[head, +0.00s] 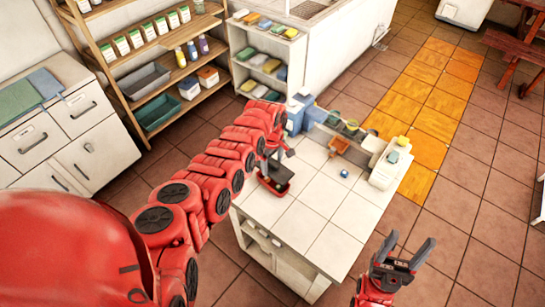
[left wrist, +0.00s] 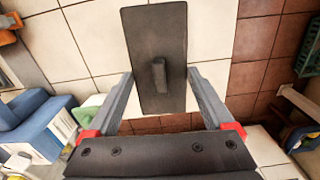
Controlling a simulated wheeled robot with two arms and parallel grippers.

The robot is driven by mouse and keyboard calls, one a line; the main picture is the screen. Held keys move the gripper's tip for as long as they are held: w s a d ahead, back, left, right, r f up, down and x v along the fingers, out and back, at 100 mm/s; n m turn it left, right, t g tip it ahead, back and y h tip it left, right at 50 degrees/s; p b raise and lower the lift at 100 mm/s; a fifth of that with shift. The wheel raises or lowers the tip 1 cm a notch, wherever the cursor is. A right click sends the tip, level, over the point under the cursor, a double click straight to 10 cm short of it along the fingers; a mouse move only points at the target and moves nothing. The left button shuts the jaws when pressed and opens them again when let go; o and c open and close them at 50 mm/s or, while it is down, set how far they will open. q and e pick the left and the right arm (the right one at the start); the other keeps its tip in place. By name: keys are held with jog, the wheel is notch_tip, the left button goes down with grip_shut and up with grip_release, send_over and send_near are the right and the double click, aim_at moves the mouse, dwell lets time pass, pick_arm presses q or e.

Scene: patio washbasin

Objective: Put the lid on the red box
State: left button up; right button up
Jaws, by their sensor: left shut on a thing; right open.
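The red box (head: 275,187) stands on the white tiled counter near its left edge in the head view, with a dark inside. My left gripper (head: 274,160) is just above it and partly hides it. In the left wrist view, the lid (left wrist: 155,30) is a dark rectangular plate with a small raised handle. In the head view, I cannot tell the gap between lid and box. My right gripper (head: 405,254) is open and empty, off the counter at the lower right.
The counter (head: 310,215) has free room in front and right of the box. A small blue object (head: 344,173) lies on it. Blue containers (head: 296,115), green pots (head: 333,117) and a white dispenser (head: 388,168) stand along its back. Shelves (head: 135,65) stand behind at left.

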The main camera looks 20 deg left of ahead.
pick_arm(q)
jog(key=shift+a+f+b, duration=0.25)
jog(key=shift+f+b, duration=0.25)
jog(key=shift+f, duration=0.1)
jog(key=shift+f+b, duration=0.35)
jog(key=shift+b, duration=0.1)
notch_tip(320, 180, down, 3)
jog(key=b, duration=0.2)
jog(key=shift+d+r+b, duration=0.1)
jog(key=shift+r+b, duration=0.1)
jog(key=shift+b, duration=0.15)
jog(key=shift+f+b, duration=0.7)
jog(key=shift+f, duration=0.15)
jog(key=shift+s, duration=0.1)
jog(key=shift+f, duration=0.25)
dwell(0.4)
jog(key=o, duration=1.1)
